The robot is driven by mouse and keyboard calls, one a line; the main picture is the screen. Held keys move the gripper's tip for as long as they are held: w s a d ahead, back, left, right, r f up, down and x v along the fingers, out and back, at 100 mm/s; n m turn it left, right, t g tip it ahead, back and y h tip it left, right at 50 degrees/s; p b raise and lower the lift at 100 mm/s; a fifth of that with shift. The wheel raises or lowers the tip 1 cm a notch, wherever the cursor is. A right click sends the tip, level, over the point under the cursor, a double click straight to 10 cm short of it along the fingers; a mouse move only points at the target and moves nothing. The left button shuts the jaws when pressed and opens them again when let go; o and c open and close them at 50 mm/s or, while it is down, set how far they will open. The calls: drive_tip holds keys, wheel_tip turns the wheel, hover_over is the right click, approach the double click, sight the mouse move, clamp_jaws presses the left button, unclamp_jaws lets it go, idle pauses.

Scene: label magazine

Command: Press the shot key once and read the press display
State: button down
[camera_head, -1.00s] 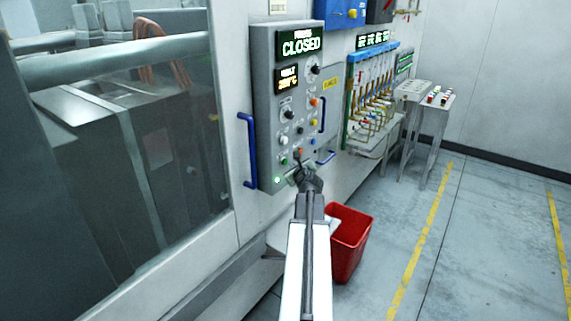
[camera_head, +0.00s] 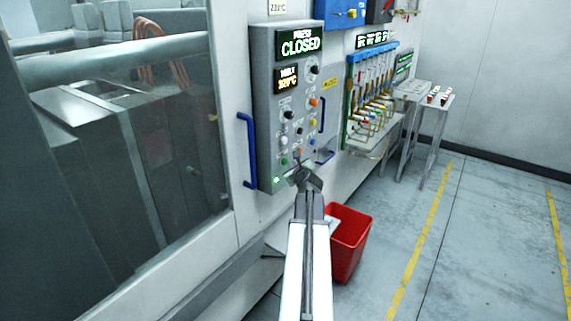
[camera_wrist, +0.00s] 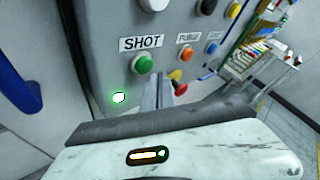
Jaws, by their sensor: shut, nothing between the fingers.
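The control panel (camera_head: 266,110) is a grey box on the machine wall. Its press display (camera_head: 300,44) reads "CLOSED" in green letters under the word "PRESS". The shot key is a green button (camera_wrist: 142,64) under a "SHOT" label (camera_wrist: 141,42) in the wrist view; its lower right edge is close to my fingers. My gripper (camera_wrist: 158,84) is shut and empty, with its tips just right of and below the green button. I cannot tell whether they touch the panel. In the head view my gripper (camera_head: 299,170) is at the panel's lower edge.
A green light (camera_wrist: 119,97) glows at lower left. A smaller display (camera_head: 287,79) shows a melt temperature. A blue handle (camera_head: 248,150) and red bin (camera_head: 349,240) are nearby.

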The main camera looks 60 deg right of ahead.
drive_tip(key=shift+w, duration=0.15)
drive_tip(key=shift+w, duration=0.3)
drive_tip(key=shift+w, duration=0.4)
idle(1.0)
drive_tip(key=shift+s, duration=0.85)
drive_tip(key=shift+s, duration=0.1)
drive_tip(key=shift+s, duration=2.4)
